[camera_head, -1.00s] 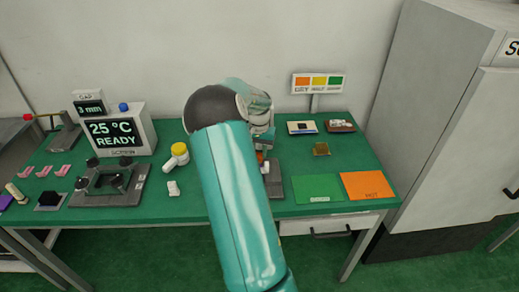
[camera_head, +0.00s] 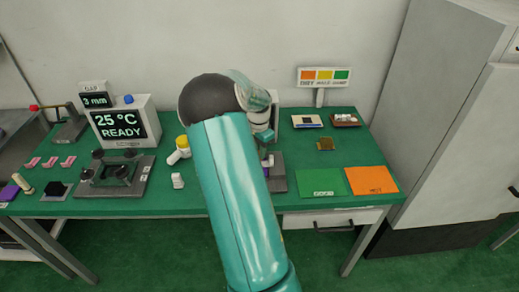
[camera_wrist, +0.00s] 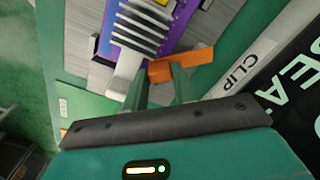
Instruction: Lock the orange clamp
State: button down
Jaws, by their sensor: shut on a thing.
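The orange clamp (camera_wrist: 186,66) shows in the wrist view as an orange bar beside a silver finned heat sink (camera_wrist: 142,32) on a purple board (camera_wrist: 184,14). My gripper (camera_wrist: 160,80) has its two green fingers at the orange bar and is shut on it. The fingertips partly cover the bar. In the head view my arm hides the clamp and most of the gripper.
A "CLIP" label (camera_wrist: 250,62) lies beside the fixture. On the green table, a yellow-capped bottle (camera_head: 182,146) and a small white object (camera_head: 177,180) stand left of my arm. Green (camera_head: 320,182) and orange (camera_head: 371,180) mats lie to the right. A display box (camera_head: 122,125) stands at the back left.

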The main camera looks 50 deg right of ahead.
jog(key=c, duration=1.1)
grip_release()
jog(key=shift+r, duration=0.15)
notch_tip(320, 180, up, 14)
jog(key=shift+f, duration=0.2)
jog(key=shift+a, duration=0.1)
